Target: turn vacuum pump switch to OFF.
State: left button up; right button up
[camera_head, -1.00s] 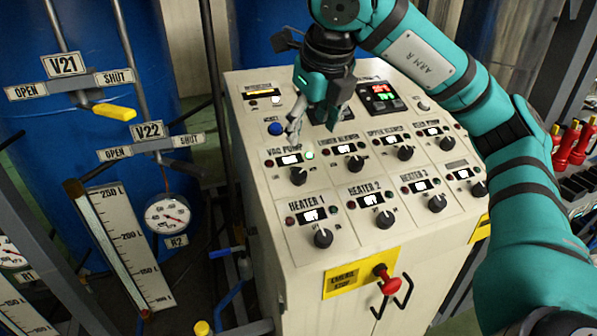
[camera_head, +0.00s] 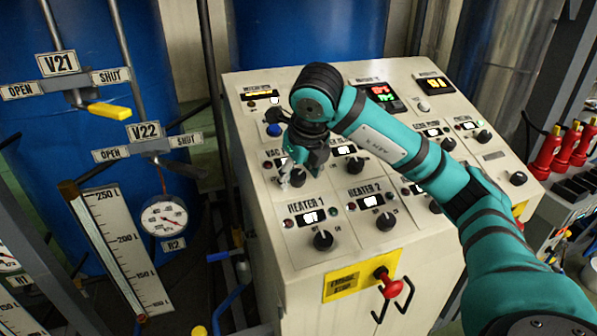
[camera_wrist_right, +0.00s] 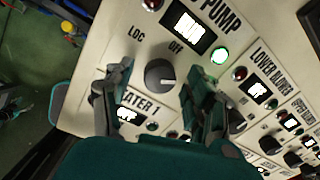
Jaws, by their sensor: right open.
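The vacuum pump switch is a round dark knob (camera_wrist_right: 160,74) below its PUMP label and white display in the right wrist view. LOC and OFF are printed around it. I cannot tell surely which mark it points to. A green lamp (camera_wrist_right: 220,56) by the display is lit. In the head view the knob (camera_head: 299,178) is partly hidden by my right gripper (camera_head: 292,178). In the right wrist view my right gripper (camera_wrist_right: 156,88) is open, with one finger on each side of the knob and gaps between. My left gripper is out of view.
The sloped control panel (camera_head: 290,243) carries several similar knobs, including the HEATER 1 knob (camera_head: 323,240) just below and the HEATER 2 knob (camera_head: 386,221). A red emergency stop (camera_head: 391,284) is on the front. A blue button (camera_head: 274,130) sits above the pump row.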

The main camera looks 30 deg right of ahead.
jog(key=shift+f, duration=0.15)
jog(key=shift+c, duration=0.2)
jog(key=c, duration=1.1)
